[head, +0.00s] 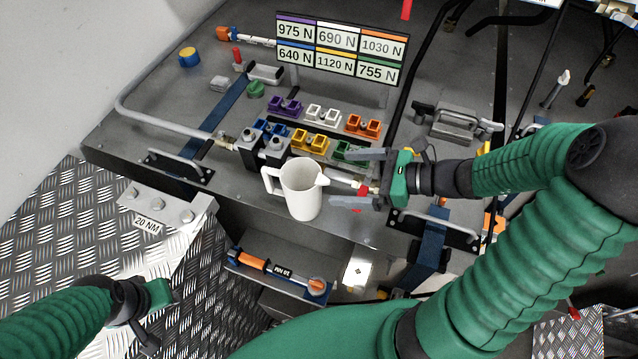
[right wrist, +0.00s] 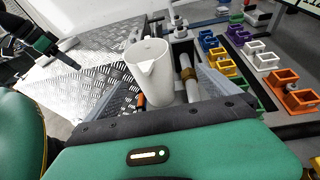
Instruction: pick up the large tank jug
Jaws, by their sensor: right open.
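The large jug (head: 301,190) is white, open-topped and upright at the front edge of the grey bench, its handle to the left and its spout to the right. My right gripper (head: 340,177) is open and empty just right of the jug, its two fingers pointing left toward the spout side. In the right wrist view the jug (right wrist: 149,72) appears ahead, between the two grey fingers (right wrist: 160,90). My left gripper (head: 155,312) is low at the left, away from the jug, and shows small in the right wrist view (right wrist: 62,55); its finger state is unclear.
Coloured square sockets (head: 309,141) stand behind the jug. A metal pipe (head: 170,125) and dark clamp blocks (head: 262,150) lie to its left. A labelled sign (head: 340,48) stands farther back. A tray with an orange-handled tool (head: 275,266) is below the bench's front edge.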

